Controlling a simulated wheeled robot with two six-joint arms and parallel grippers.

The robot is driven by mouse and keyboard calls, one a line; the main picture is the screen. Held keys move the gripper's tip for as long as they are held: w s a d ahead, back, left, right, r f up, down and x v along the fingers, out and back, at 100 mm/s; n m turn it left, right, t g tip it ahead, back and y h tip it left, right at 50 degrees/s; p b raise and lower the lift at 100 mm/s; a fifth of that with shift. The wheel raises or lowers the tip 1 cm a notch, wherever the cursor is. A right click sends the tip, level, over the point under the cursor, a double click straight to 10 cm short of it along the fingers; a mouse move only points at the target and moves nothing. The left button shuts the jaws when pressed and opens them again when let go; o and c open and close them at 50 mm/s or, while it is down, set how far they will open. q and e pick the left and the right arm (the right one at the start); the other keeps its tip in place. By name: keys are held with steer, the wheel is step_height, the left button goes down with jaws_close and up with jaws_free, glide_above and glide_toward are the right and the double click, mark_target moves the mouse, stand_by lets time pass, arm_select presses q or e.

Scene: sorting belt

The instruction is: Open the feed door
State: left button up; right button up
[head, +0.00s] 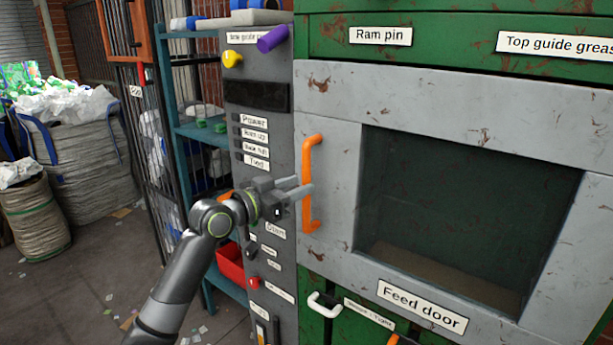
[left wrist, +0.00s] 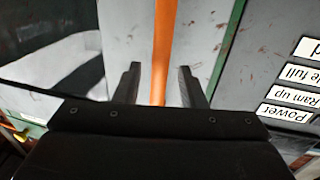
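The feed door (head: 340,110) is a grey, rust-spotted panel with a dark window (head: 465,205) and a "Feed door" label (head: 422,306). It sits flush in the green machine and looks closed. Its orange vertical handle (head: 308,180) is on the door's left edge. My left gripper (head: 306,189) is at the handle's middle, fingers apart. In the left wrist view the orange handle (left wrist: 164,50) runs between the two open fingers (left wrist: 159,85), with a gap on each side. My right gripper is not in view.
A grey control panel (head: 262,180) with labels, a yellow knob (head: 232,59) and a purple knob (head: 272,39) stands left of the door. A white handle (head: 325,305) is below. Blue shelving, a red bin (head: 232,264) and stuffed sacks (head: 82,150) are at left.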

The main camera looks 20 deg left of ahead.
mark_target(303, 184)
arm_select(q)
steer(key=shift+p+x, duration=0.4)
steer(key=shift+x, duration=1.3)
steer(key=shift+c, duration=0.4)
jaws_close()
